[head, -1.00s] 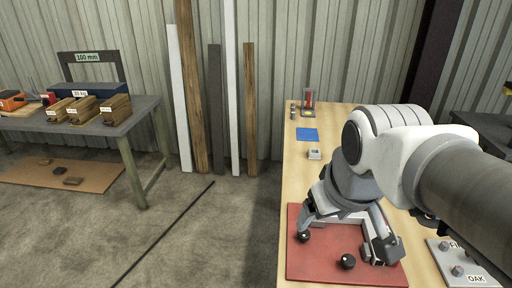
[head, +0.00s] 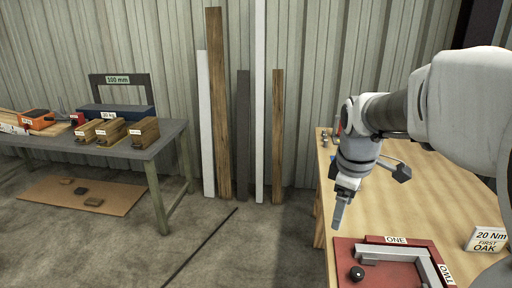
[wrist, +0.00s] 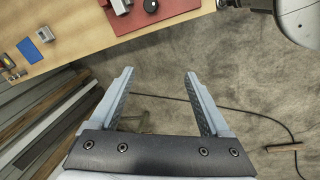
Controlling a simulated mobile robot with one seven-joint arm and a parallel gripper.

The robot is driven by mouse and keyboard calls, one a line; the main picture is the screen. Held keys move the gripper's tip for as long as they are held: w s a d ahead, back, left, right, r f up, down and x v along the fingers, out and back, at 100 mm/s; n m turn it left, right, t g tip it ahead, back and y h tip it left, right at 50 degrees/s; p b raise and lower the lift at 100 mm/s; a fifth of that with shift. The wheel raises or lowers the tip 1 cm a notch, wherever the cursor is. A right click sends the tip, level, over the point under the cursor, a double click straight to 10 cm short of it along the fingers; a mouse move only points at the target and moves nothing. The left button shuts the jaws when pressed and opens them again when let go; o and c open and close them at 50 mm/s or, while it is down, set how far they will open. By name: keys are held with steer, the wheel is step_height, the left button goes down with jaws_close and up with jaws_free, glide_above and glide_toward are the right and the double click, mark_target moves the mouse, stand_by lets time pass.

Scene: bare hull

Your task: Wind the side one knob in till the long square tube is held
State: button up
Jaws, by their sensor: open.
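A red board (head: 345,255) lies on the wooden bench at the lower right of the head view, cut by the frame edge. On it is a pale grey corner frame (head: 400,252) with labels ONE (head: 396,240) and TWO (head: 445,275). A black round knob (head: 357,273) is by side ONE; it also shows in the wrist view (wrist: 150,6). My gripper (head: 338,224) points down past the bench's left edge. In the wrist view my gripper (wrist: 158,78) is open and empty above the floor. I cannot tell which long piece is the square tube.
Several long bars, including a tall white one (head: 260,110) and a dark grey one (head: 243,135), lean on the wall. A dark line (head: 200,247) crosses the floor. A grey table (head: 165,140) with labelled blocks stands left. Open floor separates table and bench.

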mark_target(358, 271)
steer(key=w+d+f+n+g+y+b, duration=0.15)
steer(key=w+d+f+n, duration=0.25)
steer(key=d+f+n, duration=0.55)
steer(key=shift+m+g+h, duration=0.25)
steer(key=shift+m+g, duration=0.2)
steer(key=shift+m, duration=0.3)
steer(key=f+b, duration=0.1)
steer(key=f, duration=0.5)
steer(key=d+f+b, duration=0.1)
steer(key=f, duration=0.5)
steer(key=f+b, duration=0.1)
steer(key=f, duration=0.5)
steer(key=shift+d, duration=0.35)
steer(key=shift+r, duration=0.1)
jaws_close()
